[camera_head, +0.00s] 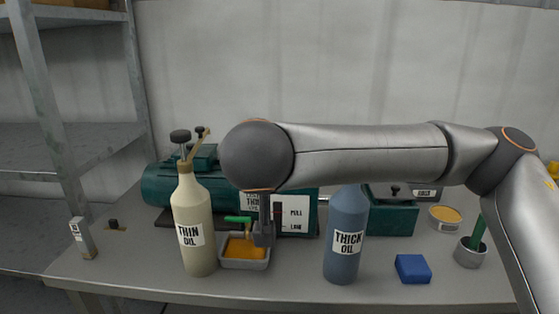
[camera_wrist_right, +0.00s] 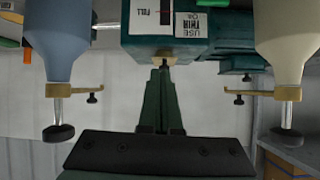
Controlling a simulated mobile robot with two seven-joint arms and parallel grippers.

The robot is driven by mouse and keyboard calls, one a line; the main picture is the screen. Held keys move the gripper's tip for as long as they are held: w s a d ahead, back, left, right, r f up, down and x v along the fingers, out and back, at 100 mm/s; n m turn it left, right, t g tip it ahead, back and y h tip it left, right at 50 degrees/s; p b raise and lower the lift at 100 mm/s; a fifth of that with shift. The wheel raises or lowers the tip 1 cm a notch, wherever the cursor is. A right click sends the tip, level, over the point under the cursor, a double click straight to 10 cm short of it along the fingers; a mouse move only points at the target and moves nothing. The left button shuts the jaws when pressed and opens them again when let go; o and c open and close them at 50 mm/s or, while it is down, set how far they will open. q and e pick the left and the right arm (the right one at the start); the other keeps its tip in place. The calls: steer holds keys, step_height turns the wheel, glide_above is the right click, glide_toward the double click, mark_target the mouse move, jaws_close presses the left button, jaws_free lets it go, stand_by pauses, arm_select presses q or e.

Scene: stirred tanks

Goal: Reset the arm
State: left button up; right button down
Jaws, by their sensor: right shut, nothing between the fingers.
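My right arm reaches in from the right across the head view. Its gripper (camera_head: 263,240) points down, shut and empty, in front of the green machine (camera_head: 165,185) and by the right side of a small tray (camera_head: 245,265) of orange liquid. I cannot tell whether it touches the tray or the green-handled tap (camera_head: 238,219) beside it. My left gripper is not in view.
The cream THIN OIL bottle (camera_head: 195,225) stands left of the gripper, the blue THICK OIL bottle (camera_head: 346,235) right. Both show in the wrist view. A blue block (camera_head: 413,268), a cup with a green handle (camera_head: 469,252) and an orange-filled dish (camera_head: 445,217) are farther right.

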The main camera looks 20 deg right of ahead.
steer(key=shift+s+a+f, duration=0.2)
steer(key=shift+s+a, duration=0.1)
steer(key=shift+s, duration=0.2)
